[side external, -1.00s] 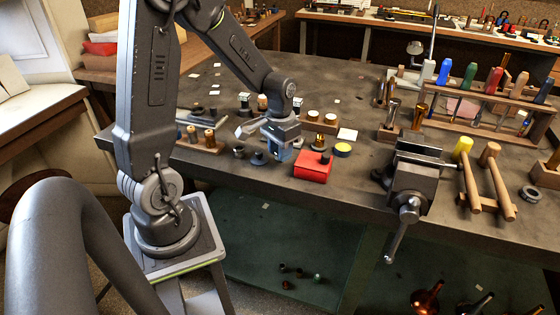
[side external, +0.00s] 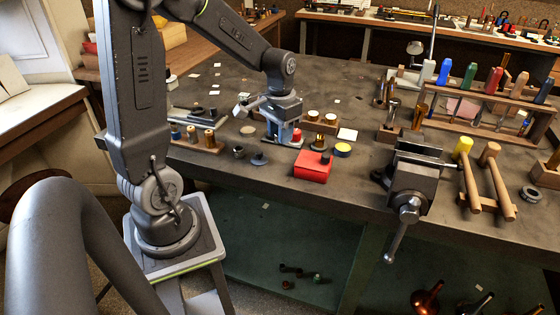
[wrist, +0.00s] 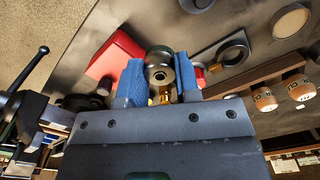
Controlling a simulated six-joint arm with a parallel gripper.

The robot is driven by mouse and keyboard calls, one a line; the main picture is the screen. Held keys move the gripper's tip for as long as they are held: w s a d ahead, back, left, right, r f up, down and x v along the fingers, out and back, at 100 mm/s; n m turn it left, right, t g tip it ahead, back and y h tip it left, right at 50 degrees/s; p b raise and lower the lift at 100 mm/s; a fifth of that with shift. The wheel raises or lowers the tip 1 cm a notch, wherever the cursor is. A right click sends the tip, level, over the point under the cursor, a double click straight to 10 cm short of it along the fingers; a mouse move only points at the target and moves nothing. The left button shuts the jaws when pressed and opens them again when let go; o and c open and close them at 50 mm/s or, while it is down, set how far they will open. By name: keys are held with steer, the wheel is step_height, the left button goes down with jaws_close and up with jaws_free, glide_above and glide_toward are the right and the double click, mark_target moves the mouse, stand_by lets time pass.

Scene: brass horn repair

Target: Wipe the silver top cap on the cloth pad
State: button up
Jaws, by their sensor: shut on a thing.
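My gripper (side external: 285,137) has blue fingertips and is low above the bench, left of the red block. In the wrist view my gripper (wrist: 161,80) is shut on a round silver piece, which appears to be the silver top cap (wrist: 159,73), seen face-on between the fingertips. The side view does not show the cap clearly. A red block (side external: 312,168) with a dark piece on top may be the cloth pad; I cannot tell for sure. It also shows left of the fingers in the wrist view (wrist: 112,57).
A small red-topped piece (side external: 297,135) is close beside the fingers. The vise (side external: 411,182) is to the right.

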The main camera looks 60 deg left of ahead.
steer(key=shift+w+r, duration=0.1)
steer(key=shift+r, duration=0.05)
steer(key=w+a, duration=0.1)
steer(key=w, duration=0.3)
steer(key=w+a, duration=0.1)
steer(key=w, duration=0.3)
steer(key=w+a+r, duration=0.1)
steer(key=w, duration=0.4)
steer(key=shift+a, duration=0.1)
glide_above(351, 134)
steer(key=shift+s+a+f, duration=0.15)
steer(key=shift+s+f, duration=0.05)
steer(key=shift+f, duration=0.35)
steer(key=shift+s+a+f, duration=0.1)
steer(key=shift+s+f, duration=0.1)
steer(key=shift+f, duration=0.3)
steer(key=shift+f, duration=0.1)
steer(key=shift+f, duration=2.75)
steer(key=shift+f, duration=0.15)
steer(key=shift+w+d, duration=0.15)
steer(key=shift+w+d, duration=0.15)
steer(key=shift+d, duration=0.05)
